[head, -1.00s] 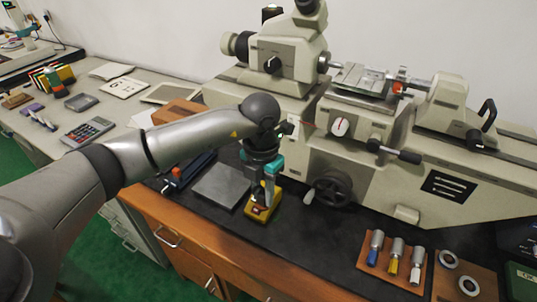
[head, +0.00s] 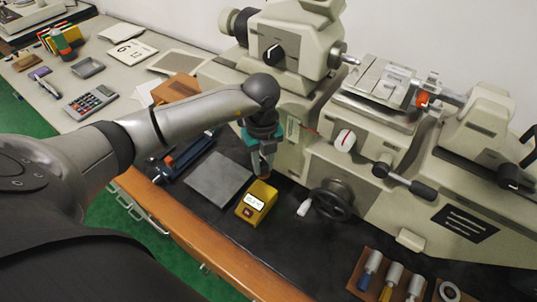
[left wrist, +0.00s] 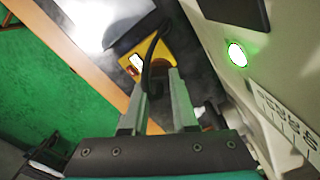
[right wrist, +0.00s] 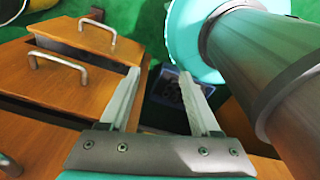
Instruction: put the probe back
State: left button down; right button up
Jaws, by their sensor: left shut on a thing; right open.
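A yellow meter (head: 257,203) with a small lit display sits on the dark bench top. It also shows in the left wrist view (left wrist: 181,45). My left gripper (head: 263,170) is just behind and above the meter, pointing down. In the left wrist view my left gripper (left wrist: 157,84) is shut on a thin dark piece, seemingly the probe (left wrist: 147,80). A black curved cable (left wrist: 152,50) runs between it and the meter. The probe's tip is hidden. My right gripper (right wrist: 160,74) is open and empty, seen only in the right wrist view.
A grey plate (head: 218,180) lies left of the meter. The large beige measuring machine (head: 400,185) with its handwheel (head: 332,200) stands close on the right. Wooden drawers (right wrist: 75,65) with metal handles are near my right gripper.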

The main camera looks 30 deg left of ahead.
pick_arm(q)
jog(key=shift+s+f+b, duration=0.2)
jog(key=shift+f+b, duration=0.35)
jog(key=shift+f, duration=0.15)
notch_tip(320, 180, down, 4)
jog(key=b, duration=0.3)
jog(key=shift+f+b, duration=0.55)
pick_arm(e)
jog(key=f, duration=0.3)
jog(key=s+f, duration=0.1)
jog(key=f, duration=0.1)
jog(key=shift+f, duration=0.2)
jog(key=shift+s+r, duration=0.1)
jog(key=shift+r, duration=0.05)
pick_arm(q)
jog(key=shift+f, duration=0.35)
pick_arm(e)
jog(key=shift+f, duration=0.25)
pick_arm(q)
jog(key=c, duration=0.6)
grip_release()
jog(key=shift+r, duration=0.1)
pick_arm(e)
jog(key=shift+r, duration=0.1)
